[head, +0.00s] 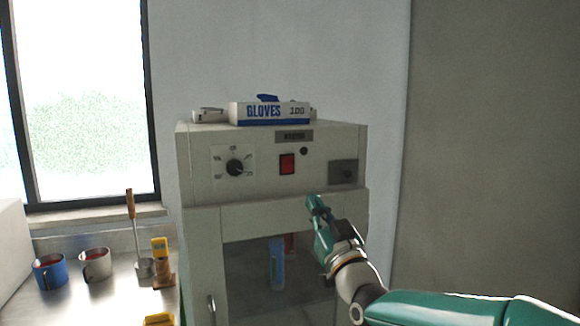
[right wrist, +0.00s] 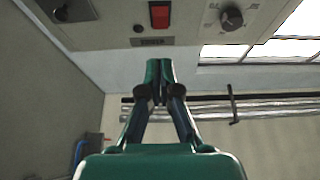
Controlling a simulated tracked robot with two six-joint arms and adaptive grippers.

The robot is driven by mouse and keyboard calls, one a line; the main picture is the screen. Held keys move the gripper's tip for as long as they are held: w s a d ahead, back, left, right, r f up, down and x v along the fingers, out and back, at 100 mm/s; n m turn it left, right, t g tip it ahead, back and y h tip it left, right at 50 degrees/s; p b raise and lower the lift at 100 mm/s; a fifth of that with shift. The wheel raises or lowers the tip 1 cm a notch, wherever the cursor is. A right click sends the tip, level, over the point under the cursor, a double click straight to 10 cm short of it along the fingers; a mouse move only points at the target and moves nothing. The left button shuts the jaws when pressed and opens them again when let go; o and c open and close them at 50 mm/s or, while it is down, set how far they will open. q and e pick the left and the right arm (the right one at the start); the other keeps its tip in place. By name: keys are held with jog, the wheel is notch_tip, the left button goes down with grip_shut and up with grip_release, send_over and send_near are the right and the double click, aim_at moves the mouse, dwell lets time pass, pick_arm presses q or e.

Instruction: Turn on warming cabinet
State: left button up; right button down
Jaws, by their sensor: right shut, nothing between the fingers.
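The warming cabinet (head: 198,180) is a pale box with a dark glass window below its control panel. On the panel are a red rocker switch (head: 287,164), a black dial (head: 235,167) to its left and a small round dark part (head: 304,151) to its right. My right gripper (head: 314,204) is shut and empty, below and slightly right of the switch, apart from it in the picture. In the right wrist view the shut fingertips (right wrist: 160,72) point toward the panel, with the red switch (right wrist: 159,14) beyond them. I cannot tell the switch's position. My left gripper is not in view.
A glove box (head: 270,113) lies on top of the cabinet. A blue mug (head: 49,271), a grey mug (head: 95,263) and a wooden-handled tool (head: 131,205) stand on the counter at left. Space before the panel is clear.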

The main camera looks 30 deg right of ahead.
aim_at(288, 160)
jog(key=shift+w, duration=0.1)
jog(key=p+x, duration=0.6)
jog(key=x, duration=0.7)
jog(key=shift+w+d+r, duration=0.1)
jog(key=shift+w+d, duration=0.05)
jog(key=shift+w, duration=0.25)
